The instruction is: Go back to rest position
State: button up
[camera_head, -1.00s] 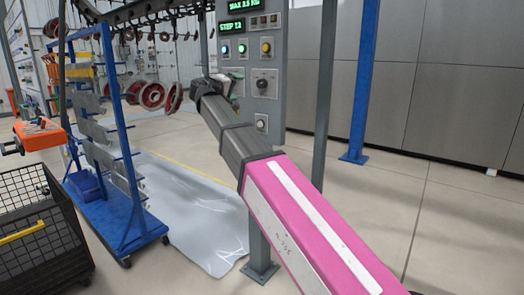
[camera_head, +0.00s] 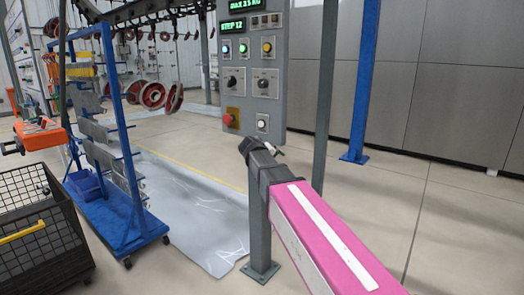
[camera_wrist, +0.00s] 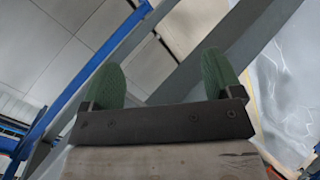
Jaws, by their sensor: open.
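My gripper shows in the wrist view (camera_wrist: 165,80) with its two green fingertips spread well apart and nothing between them. In the head view my pink and dark grey arm reaches up from the bottom right, and its end is just below the control panel (camera_head: 250,105). The gripper fingers are mostly hidden there behind the wrist. The panel has green displays, one reading STEP 12, two dark knobs, small coloured buttons and a red button (camera_head: 228,120) on a yellow plate. The gripper is apart from the panel's controls.
A grey post (camera_head: 260,235) holds the panel, close beside my arm. A blue wheeled rack (camera_head: 122,215) and a black mesh basket (camera_head: 35,230) stand at left. Red wheels (camera_head: 153,95) hang behind. A blue column (camera_head: 361,80) stands right. The floor at right is clear.

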jog(key=s+d+f+m+g+y, duration=0.1)
jog(key=s+d+f, duration=0.3)
jog(key=s+f, duration=0.4)
jog(key=s+d+f+m+g+y, duration=0.2)
jog(key=s+d+f+g+y, duration=0.2)
jog(key=s+f, duration=0.4)
jog(key=s+d+f+m+g+y, duration=0.1)
jog(key=s+d+f, duration=0.5)
jog(key=f, duration=0.9)
jog(key=shift+s+m+g+y, duration=0.3)
jog(key=shift+s+g+y, duration=0.5)
jog(key=shift+s+g, duration=0.3)
jog(key=shift+f, duration=0.1)
